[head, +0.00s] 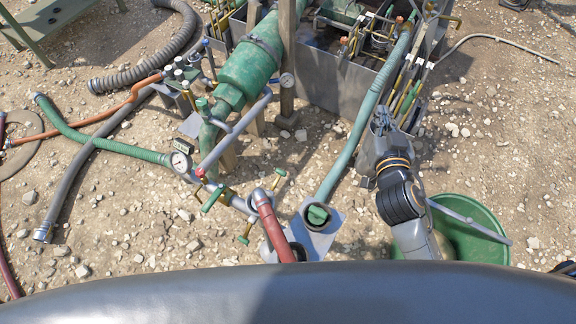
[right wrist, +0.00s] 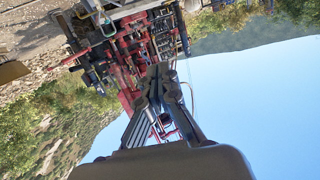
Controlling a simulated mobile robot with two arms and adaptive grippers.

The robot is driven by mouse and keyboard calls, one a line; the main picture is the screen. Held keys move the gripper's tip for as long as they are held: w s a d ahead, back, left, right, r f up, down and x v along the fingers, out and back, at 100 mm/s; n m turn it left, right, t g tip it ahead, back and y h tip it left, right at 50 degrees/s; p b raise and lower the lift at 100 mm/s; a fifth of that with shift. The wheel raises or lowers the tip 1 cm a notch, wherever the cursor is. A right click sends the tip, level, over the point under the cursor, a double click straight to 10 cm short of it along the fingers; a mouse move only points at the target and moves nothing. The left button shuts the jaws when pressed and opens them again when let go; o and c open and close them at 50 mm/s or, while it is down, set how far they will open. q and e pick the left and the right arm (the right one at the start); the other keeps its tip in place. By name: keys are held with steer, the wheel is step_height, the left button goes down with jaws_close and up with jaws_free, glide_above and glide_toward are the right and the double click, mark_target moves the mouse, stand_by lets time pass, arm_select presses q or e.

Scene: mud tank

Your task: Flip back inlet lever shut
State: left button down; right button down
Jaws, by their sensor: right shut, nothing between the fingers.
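Several levers and handles sit on the pipework; I cannot tell which one is the back inlet lever. A long grey-blue bar with a red end (head: 232,135) slants beside the green pump cylinder (head: 245,75). Green-ended T-handles (head: 212,200) sit on the pipe joint below it, near the pressure gauge (head: 180,162). My right gripper (head: 381,118) is to the right of the pale green hose, over the gravel, with its fingers together and empty. It also shows shut in the right wrist view (right wrist: 158,78), pointing towards red machinery. My left gripper is out of view.
A green tub (head: 482,242) stands beside my right arm. A metal tank (head: 325,85) stands behind. Hoses (head: 100,145) lie at left; gravel is open between.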

steer(key=w+a+r+n+t+y, duration=0.35)
steer(key=a+r+y, duration=0.2)
steer(key=r, duration=0.25)
steer(key=s+a+n+g+y, duration=0.2)
steer(key=a+n+g+y, duration=0.2)
steer(key=a+n+y, duration=0.45)
steer(key=s+a+f+n+g+y, duration=0.1)
steer(key=s+a+f+n+g, duration=0.1)
steer(key=a+f+g, duration=0.5)
steer(key=s+d+f+m+g+h, duration=0.1)
steer(key=d+f+g+h, duration=0.3)
steer(key=d+f, duration=0.3)
step_height(320, 180, down, 6)
steer(key=shift+r+m+g, duration=0.15)
steer(key=shift+m+g, duration=0.15)
steer(key=shift+g, duration=0.05)
